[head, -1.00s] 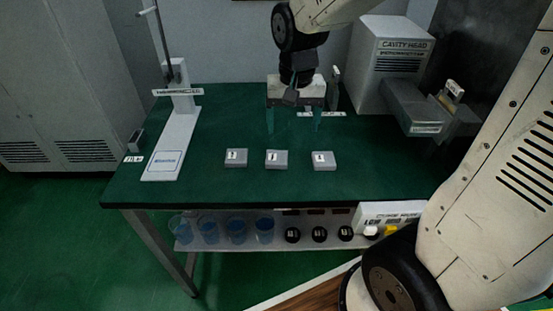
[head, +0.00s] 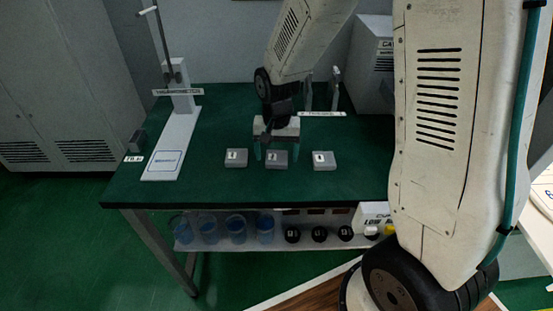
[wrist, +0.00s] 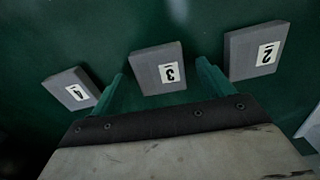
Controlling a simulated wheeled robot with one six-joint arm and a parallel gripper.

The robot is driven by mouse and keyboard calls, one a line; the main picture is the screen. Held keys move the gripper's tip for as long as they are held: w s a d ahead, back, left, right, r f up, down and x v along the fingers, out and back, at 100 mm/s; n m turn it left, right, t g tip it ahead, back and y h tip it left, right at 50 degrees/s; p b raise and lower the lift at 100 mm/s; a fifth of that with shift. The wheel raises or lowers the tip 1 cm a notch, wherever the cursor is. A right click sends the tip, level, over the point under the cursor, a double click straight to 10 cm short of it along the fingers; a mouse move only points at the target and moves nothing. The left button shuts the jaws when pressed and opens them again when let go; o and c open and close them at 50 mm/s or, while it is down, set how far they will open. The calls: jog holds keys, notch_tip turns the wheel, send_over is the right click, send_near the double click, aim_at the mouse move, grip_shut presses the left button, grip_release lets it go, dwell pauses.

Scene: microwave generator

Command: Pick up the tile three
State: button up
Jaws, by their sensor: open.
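The tile three (wrist: 158,68) is a small grey block with a white label. It lies flat on the green table top, in the middle of a row of three. In the head view the middle tile (head: 276,158) is just below my gripper (head: 276,149). In the wrist view my gripper (wrist: 162,68) is open, with one green finger on each side of the tile three's near edge. The fingers look apart from the tile. Their height above the table is hard to tell.
A white stand (head: 172,145) is at the table's left. A white cabinet (head: 373,65) is at the back right. Table (head: 215,187) is clear in front of the tiles.

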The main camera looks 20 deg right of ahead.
jog(key=shift+f, duration=0.2)
jog(key=c, duration=1.2)
jog(key=shift+o, duration=0.2)
jog(key=shift+r, duration=0.1)
